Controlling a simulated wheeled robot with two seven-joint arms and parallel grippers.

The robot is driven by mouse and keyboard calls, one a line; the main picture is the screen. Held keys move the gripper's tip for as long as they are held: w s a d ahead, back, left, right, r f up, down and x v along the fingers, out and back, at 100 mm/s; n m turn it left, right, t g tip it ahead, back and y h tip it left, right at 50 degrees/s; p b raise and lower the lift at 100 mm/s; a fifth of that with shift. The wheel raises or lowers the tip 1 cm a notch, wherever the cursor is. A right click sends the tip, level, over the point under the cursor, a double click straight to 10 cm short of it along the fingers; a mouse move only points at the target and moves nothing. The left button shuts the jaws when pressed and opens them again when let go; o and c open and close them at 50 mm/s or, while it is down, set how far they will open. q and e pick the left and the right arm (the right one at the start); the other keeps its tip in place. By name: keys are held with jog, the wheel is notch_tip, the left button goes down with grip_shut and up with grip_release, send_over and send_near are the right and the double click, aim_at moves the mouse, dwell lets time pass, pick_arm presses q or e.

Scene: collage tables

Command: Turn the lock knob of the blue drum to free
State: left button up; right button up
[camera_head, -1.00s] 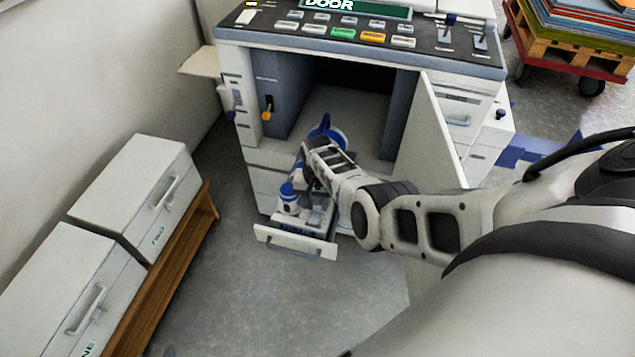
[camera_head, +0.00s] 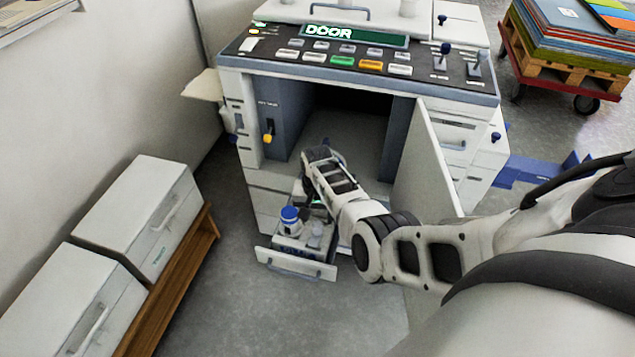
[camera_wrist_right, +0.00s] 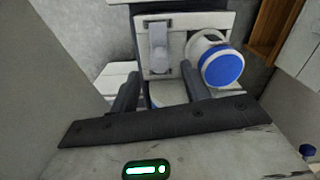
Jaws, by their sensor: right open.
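My right gripper (camera_head: 306,198) points down over the pulled-out drawer at the front of the machine, mostly hidden by my arm. In the right wrist view the right gripper (camera_wrist_right: 161,90) is open, its dark fingers apart. A white container with a blue cap (camera_head: 290,216) stands in the drawer; the blue cap (camera_wrist_right: 222,70) also shows in the wrist view, just right of the fingers. A blue and white piece (camera_wrist_right: 168,92) lies beyond the gap between the fingers. I cannot make out a blue drum or lock knob for certain. My left gripper is not in view.
The machine's cavity (camera_head: 345,125) is open, with its white door (camera_head: 425,165) swung out right. An orange-tipped lever (camera_head: 268,137) is at the cavity's left. White cases (camera_head: 140,205) stand on a wooden bench at left. The floor ahead of the drawer is clear.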

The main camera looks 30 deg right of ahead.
aim_at(318, 224)
notch_tip(318, 224, up, 12)
jog(key=shift+f, duration=0.25)
dwell(0.4)
jog(key=s+d+f+n+h, duration=0.1)
jog(key=s+n, duration=0.1)
jog(key=s, duration=0.4)
jog(key=s+a+r+n+t, duration=0.1)
jog(key=s+a+r+n, duration=0.1)
jog(key=s+a+n, duration=0.3)
jog(key=s+a+r+t+y, duration=0.1)
jog(key=s+a+r, duration=0.15)
jog(key=s, duration=0.45)
jog(key=s+a+r+n+t, duration=0.2)
jog(key=s+a+r+n, duration=0.1)
jog(key=s, duration=0.4)
jog(key=w+a+f+t+y, duration=0.2)
jog(key=w+a+f+t, duration=0.3)
jog(key=f, duration=0.5)
jog(key=shift+w+n+t+y, duration=0.3)
jog(key=shift+w+t, duration=0.15)
jog(key=shift+t, duration=0.05)
